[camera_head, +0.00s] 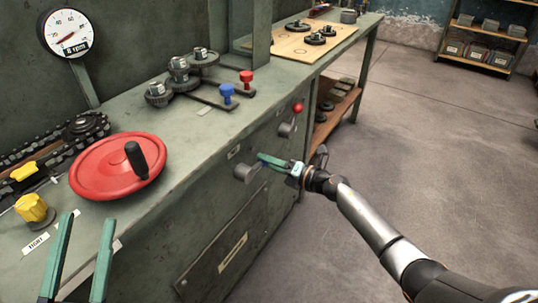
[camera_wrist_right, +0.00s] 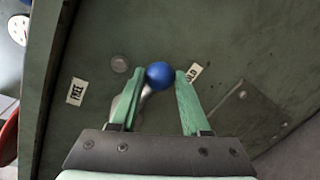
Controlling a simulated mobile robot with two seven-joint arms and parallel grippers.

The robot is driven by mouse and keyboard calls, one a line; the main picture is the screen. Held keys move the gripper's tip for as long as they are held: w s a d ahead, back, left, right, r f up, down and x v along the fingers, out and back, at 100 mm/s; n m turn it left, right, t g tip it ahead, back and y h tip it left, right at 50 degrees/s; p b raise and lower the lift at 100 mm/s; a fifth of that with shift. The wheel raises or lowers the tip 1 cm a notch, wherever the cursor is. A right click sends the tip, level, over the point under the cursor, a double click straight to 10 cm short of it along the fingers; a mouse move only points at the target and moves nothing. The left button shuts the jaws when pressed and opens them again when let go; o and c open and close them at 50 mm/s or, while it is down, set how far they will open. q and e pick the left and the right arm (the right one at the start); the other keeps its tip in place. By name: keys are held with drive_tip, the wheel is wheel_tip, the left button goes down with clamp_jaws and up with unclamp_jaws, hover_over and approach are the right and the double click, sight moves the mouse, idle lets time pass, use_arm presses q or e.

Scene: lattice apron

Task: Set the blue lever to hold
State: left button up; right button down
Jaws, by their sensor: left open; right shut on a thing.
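The blue lever's round knob (camera_wrist_right: 160,75) sits between the fingertips of my right gripper (camera_wrist_right: 160,78) in the right wrist view, and the gripper is shut on it. Its grey shaft shows partly below the knob. A FREE label (camera_wrist_right: 76,91) lies to the left, and a partly covered label (camera_wrist_right: 194,72), apparently HOLD, is close to the right of the knob. In the head view my right gripper (camera_head: 268,160) is at the bench front, beside a grey hub (camera_head: 244,173); the blue knob is hidden there. My left gripper (camera_head: 88,218) is open and empty at the lower left.
A red-knobbed lever (camera_head: 298,107) is on the bench front beyond my right gripper. A red handwheel (camera_head: 112,167), a yellow knob (camera_head: 33,208) and small blue (camera_head: 227,92) and red (camera_head: 246,78) handles are on the bench top. The floor to the right is clear.

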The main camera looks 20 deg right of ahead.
use_arm(q)
drive_tip(key=shift+w+f+n+y, duration=0.3)
drive_tip(key=shift+f+y, duration=0.1)
drive_tip(key=shift+f, duration=0.15)
drive_tip(key=shift+w+f+n+y, duration=0.2)
drive_tip(key=shift+w+f+y, duration=0.1)
drive_tip(key=shift+f+y, duration=0.15)
use_arm(e)
drive_tip(key=shift+s+f+m+g+y, duration=0.1)
drive_tip(key=shift+f+m+g+y, duration=0.2)
drive_tip(key=shift+f+m, duration=0.8)
use_arm(q)
drive_tip(key=shift+a+f+g, duration=0.1)
drive_tip(key=shift+g, duration=0.2)
use_arm(e)
drive_tip(key=shift+a, duration=0.1)
drive_tip(key=shift+c, duration=1.9)
unclamp_jaws()
drive_tip(key=shift+r, duration=0.1)
